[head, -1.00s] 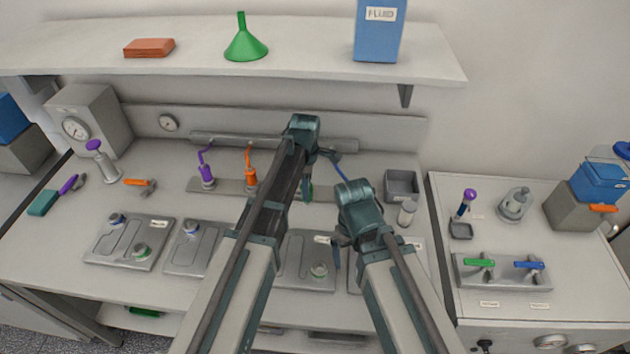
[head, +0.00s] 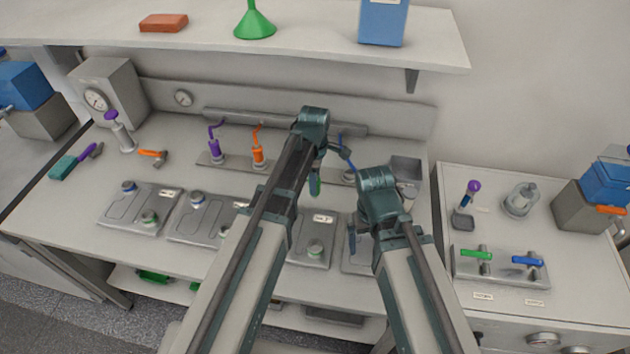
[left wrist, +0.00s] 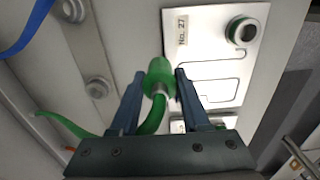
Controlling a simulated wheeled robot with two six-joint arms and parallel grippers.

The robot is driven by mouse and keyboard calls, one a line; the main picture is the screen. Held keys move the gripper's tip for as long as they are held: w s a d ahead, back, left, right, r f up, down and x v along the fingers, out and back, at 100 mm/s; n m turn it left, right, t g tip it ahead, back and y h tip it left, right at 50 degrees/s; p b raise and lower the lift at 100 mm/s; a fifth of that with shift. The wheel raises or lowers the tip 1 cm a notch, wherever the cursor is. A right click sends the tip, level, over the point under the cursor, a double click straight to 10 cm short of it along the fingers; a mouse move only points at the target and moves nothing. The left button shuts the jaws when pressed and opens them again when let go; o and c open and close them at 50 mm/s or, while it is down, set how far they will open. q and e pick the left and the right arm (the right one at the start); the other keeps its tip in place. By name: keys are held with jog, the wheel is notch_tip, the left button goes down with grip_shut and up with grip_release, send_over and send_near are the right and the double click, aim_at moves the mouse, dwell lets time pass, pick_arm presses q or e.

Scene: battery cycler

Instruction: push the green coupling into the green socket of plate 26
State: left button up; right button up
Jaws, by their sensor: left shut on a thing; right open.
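My left gripper (head: 322,165) is shut on the green coupling (head: 315,185), which hangs over the bench behind the plates. In the left wrist view the coupling (left wrist: 159,75) sits between the two fingers (left wrist: 157,100), with its green hose curving below. A plate labelled No. 27 (left wrist: 210,50) shows there, with a green socket (left wrist: 243,31) apart from the coupling. A second plate is mostly hidden by the gripper. My right gripper (head: 357,238) is open over the rightmost plate.
More plates (head: 120,222) lie to the left. A rack with a purple coupling (head: 214,150) and an orange coupling (head: 258,155) stands behind them. A blue hose (left wrist: 25,35) crosses the wrist view's corner. The shelf (head: 330,50) overhangs the back. A grey bin (head: 405,168) stands right.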

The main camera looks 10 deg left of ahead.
pick_arm(q)
grip_shut()
jog(key=shift+r, duration=0.1)
jog(key=shift+r+p, duration=2.45)
jog(key=shift+p, duration=0.1)
jog(key=shift+f, duration=0.15)
